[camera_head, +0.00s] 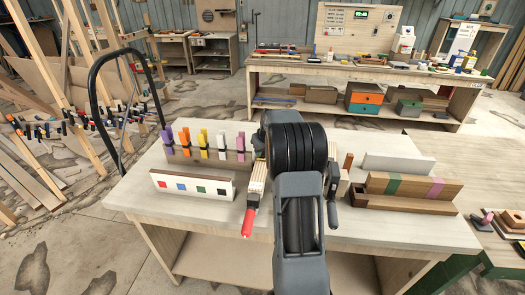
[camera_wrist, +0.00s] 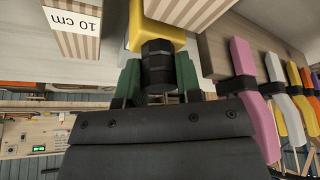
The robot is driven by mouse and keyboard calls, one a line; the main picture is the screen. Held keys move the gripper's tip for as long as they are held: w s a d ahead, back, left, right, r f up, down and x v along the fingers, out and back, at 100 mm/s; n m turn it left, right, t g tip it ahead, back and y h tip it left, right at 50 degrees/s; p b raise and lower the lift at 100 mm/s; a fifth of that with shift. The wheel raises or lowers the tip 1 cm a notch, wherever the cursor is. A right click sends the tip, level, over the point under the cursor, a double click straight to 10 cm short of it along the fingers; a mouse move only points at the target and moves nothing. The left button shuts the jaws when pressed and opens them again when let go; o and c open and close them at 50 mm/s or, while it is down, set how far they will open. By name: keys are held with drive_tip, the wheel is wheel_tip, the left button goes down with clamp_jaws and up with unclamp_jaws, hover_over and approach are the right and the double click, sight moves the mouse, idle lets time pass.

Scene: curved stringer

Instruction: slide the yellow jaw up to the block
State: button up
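The yellow jaw (camera_wrist: 158,36) is at the top middle of the wrist view, with a black ribbed cylinder (camera_wrist: 158,66) just below it. My gripper (camera_wrist: 158,82) has its dark green fingers on both sides of this cylinder. I see no clear gap, but cannot tell whether they press on it. A striped block marked "10 cm" (camera_wrist: 70,22) is left of the jaw, with its near end apart from the jaw in the picture. In the head view my arm hides the jaw and fingertips.
A red-handled clamp (camera_head: 248,222) lies at the bench's (camera_head: 150,208) front. Several coloured clamps (camera_head: 203,140) stand on a rail at left, behind a white board with coloured squares (camera_head: 192,187). A wooden box (camera_head: 400,204) and a white block (camera_head: 393,163) are at right.

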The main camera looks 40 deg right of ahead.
clamp_jaws()
drive_tip(key=shift+s+a+f+b, duration=0.15)
drive_tip(key=shift+s+a+b, duration=0.1)
drive_tip(key=shift+b, duration=0.4)
drive_tip(key=shift+s, duration=0.1)
drive_tip(key=o, duration=0.5)
unclamp_jaws()
drive_tip(key=b+v, duration=0.1)
drive_tip(key=v, duration=1.3)
